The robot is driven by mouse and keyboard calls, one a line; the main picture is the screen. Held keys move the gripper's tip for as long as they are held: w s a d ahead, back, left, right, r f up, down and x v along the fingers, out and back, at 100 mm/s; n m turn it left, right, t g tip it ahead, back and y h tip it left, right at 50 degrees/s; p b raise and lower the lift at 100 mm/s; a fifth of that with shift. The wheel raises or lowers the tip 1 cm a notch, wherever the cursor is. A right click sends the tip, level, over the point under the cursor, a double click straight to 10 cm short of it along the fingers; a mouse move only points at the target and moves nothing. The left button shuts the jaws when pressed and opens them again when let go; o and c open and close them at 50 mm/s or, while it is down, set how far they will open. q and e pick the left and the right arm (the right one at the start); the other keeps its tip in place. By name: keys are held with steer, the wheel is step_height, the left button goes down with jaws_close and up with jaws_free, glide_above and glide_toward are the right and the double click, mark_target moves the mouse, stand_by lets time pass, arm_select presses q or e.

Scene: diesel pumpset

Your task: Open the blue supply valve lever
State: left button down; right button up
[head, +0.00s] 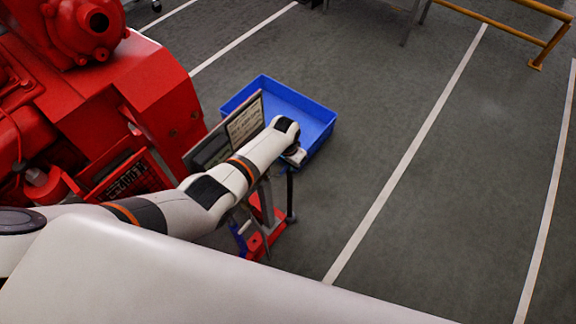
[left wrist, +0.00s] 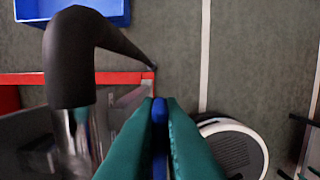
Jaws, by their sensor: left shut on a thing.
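My left gripper (left wrist: 160,104) shows in the left wrist view as two green fingers. They are closed on the thin blue lever (left wrist: 160,122), with one finger on each side of it. In the head view my left arm reaches in from the left past the red machine, and its fingers are hard to make out. A small blue part (head: 239,230) shows low beside a red stand (head: 257,240) there; I cannot tell if it is the lever. The valve body is hidden. My right gripper is not in view.
The red pumpset (head: 150,85) fills the left. A blue bin (head: 318,140) stands on the floor behind a panel (head: 240,125). A bent black pipe (left wrist: 75,60) is close left of my fingers. Floor to the right is clear, up to an orange rail (head: 500,28).

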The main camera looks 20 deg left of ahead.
arm_select(q)
steer(key=shift+f+g+y+b, duration=0.3)
steer(key=shift+f+g+b, duration=0.25)
steer(key=shift+g+b, duration=0.15)
steer(key=shift+s, duration=0.1)
steer(key=c, duration=1.6)
jaws_free()
steer(key=shift+o, duration=0.2)
steer(key=shift+r, duration=0.1)
steer(key=shift+r, duration=0.3)
steer(key=r+p, duration=0.1)
steer(key=r, duration=0.4)
steer(key=r+p, duration=0.1)
steer(key=r, duration=0.4)
steer(key=shift+w+p, duration=0.2)
steer(key=shift+p, duration=0.2)
steer(key=shift+r, duration=0.6)
steer(key=shift+s+f, duration=0.1)
